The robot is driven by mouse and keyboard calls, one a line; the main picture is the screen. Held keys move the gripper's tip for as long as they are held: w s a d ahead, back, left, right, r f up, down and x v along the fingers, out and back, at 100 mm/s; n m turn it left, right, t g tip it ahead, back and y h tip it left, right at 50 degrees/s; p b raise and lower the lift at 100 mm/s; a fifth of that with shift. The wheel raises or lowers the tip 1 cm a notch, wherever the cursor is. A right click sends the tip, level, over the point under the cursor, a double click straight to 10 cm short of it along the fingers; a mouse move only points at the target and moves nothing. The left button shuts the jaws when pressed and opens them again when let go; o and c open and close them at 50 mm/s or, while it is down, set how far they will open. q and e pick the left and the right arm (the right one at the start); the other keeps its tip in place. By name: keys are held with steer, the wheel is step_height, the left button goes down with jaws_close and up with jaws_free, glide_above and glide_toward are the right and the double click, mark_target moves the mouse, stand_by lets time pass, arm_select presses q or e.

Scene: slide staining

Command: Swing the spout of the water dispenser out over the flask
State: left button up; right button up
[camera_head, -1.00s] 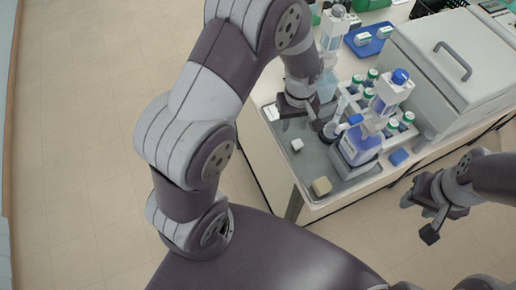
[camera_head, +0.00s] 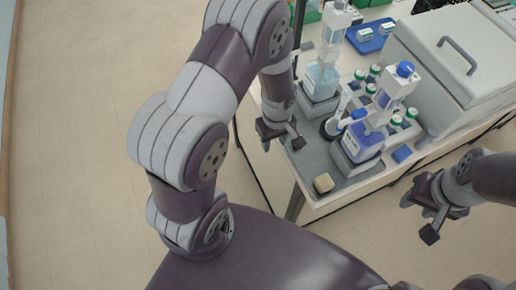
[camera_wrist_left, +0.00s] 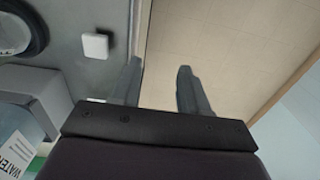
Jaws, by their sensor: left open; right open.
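The water dispenser (camera_head: 321,82) is a clear bottle of pale blue liquid with a white top, standing on a grey base at the back left of the bench. Its "WATER" label (camera_wrist_left: 17,150) shows at the lower left of the left wrist view. I cannot make out which way its spout points. The flask (camera_head: 332,126) stands in front of it, small and partly hidden, with a dark ring at its foot (camera_wrist_left: 22,35). My left gripper (camera_head: 281,145) is open and empty at the bench's left edge, apart from both. My right gripper (camera_head: 417,219) is open and empty, off the bench's front.
A second dispenser with blue liquid (camera_head: 362,142) stands right of the flask, before a rack of green-capped bottles. A beige block (camera_head: 323,183) lies at the front corner. A small white block (camera_wrist_left: 95,45) lies near my left fingers. A grey lidded box (camera_head: 455,65) fills the right.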

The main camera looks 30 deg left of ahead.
arm_select(q)
steer(key=s+a, duration=0.1)
steer(key=s, duration=0.1)
steer(key=s+a, duration=0.2)
steer(key=shift+b, duration=0.35)
steer(key=shift+w, duration=0.1)
